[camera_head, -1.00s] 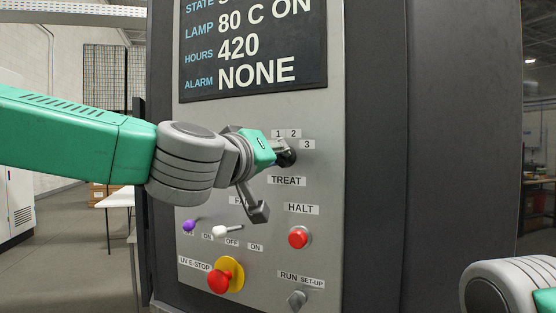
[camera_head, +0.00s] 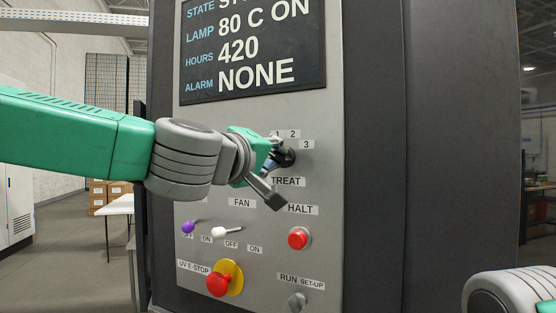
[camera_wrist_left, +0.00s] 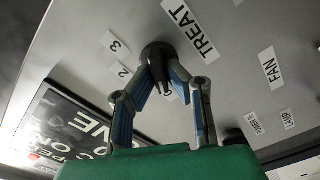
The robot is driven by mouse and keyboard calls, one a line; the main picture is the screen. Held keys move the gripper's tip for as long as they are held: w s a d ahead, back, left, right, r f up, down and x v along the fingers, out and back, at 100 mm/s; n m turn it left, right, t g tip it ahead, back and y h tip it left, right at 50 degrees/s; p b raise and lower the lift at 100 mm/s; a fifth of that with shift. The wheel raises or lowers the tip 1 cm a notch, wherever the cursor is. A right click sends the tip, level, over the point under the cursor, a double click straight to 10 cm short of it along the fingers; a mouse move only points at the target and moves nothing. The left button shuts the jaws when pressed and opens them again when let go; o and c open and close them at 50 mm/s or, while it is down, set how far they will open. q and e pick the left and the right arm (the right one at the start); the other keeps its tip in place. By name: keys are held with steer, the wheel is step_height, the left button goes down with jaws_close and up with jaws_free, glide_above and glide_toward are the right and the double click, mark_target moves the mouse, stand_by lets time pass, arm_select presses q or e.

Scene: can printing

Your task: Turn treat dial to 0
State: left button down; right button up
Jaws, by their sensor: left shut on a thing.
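The black treat dial (camera_head: 286,157) sits on the grey panel above the TREAT label (camera_head: 287,182). It also shows in the left wrist view (camera_wrist_left: 155,52), with the labels 3 and 2 beside it. My left gripper (camera_head: 279,163) is shut on the dial. In the left wrist view, the fingers (camera_wrist_left: 163,72) close on both sides of its black grip. The dial's exact pointing direction is hard to tell. My right gripper is out of view.
A dark display (camera_head: 252,50) is above.

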arm_select(q)
steer(key=shift+a, duration=0.1)
steer(key=c, duration=1.6)
jaws_free()
steer(key=shift+a, duration=0.25)
steer(key=shift+s+a, duration=0.1)
steer(key=v, duration=1.2)
steer(key=shift+f, duration=0.1)
